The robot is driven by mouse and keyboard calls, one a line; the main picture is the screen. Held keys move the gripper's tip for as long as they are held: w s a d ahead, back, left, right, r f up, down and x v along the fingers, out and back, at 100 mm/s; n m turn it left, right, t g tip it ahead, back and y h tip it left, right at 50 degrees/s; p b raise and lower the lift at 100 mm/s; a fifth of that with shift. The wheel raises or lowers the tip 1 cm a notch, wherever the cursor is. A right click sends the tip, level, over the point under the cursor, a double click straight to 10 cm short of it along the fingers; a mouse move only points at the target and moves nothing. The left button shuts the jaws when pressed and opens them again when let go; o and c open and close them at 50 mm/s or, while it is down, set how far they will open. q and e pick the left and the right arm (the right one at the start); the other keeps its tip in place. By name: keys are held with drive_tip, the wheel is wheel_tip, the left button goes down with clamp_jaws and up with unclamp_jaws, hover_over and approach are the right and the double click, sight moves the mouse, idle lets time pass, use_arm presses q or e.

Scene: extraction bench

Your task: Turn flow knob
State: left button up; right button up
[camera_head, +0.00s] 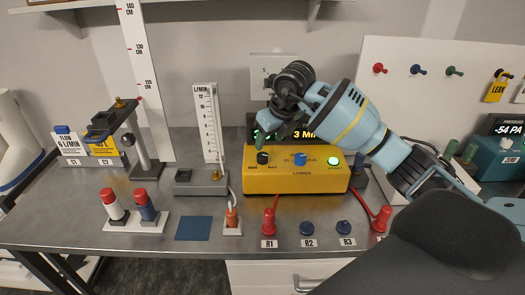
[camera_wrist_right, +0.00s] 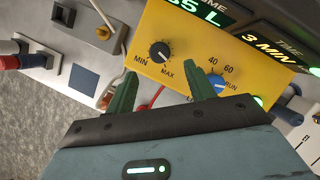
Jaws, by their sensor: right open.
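The yellow pump box (camera_head: 290,184) stands on the bench. Its black knob (camera_head: 263,158), on the left of the front panel, is marked MIN and MAX in the right wrist view (camera_wrist_right: 160,51). A blue knob (camera_head: 300,159) sits to its right; it also shows in the right wrist view (camera_wrist_right: 217,83), near 40, 60 and RUN marks. My right gripper (camera_head: 264,137) is above the black knob in the head view. In the right wrist view its green fingers are open (camera_wrist_right: 161,80), apart from the black knob, with nothing between them. My left gripper is not in view.
A lit green button (camera_head: 333,161) is at the panel's right. A white flow tube scale (camera_head: 204,120) stands left of the box. A blue mat (camera_head: 193,228) lies at front left.

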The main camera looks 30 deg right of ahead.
sight(263, 155)
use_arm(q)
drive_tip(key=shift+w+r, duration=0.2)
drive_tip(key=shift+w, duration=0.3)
use_arm(e)
drive_tip(key=x, duration=0.7)
drive_tip(key=shift+w+f, duration=0.1)
drive_tip(key=shift+f, duration=0.05)
drive_tip(key=c, duration=1)
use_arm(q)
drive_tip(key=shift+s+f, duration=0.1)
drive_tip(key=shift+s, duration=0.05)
use_arm(e)
drive_tip(key=n+y+b, duration=0.1)
drive_tip(key=n, duration=0.2)
drive_tip(key=shift+d+f+g, duration=0.1)
drive_tip(key=shift+g, duration=0.2)
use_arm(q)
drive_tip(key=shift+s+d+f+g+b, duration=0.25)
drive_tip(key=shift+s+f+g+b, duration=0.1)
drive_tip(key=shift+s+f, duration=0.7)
use_arm(e)
drive_tip(key=shift+n+y, duration=0.6)
drive_tip(key=shift+n, duration=0.7)
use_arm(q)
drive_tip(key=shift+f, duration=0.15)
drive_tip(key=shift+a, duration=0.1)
use_arm(e)
drive_tip(key=o, duration=1)
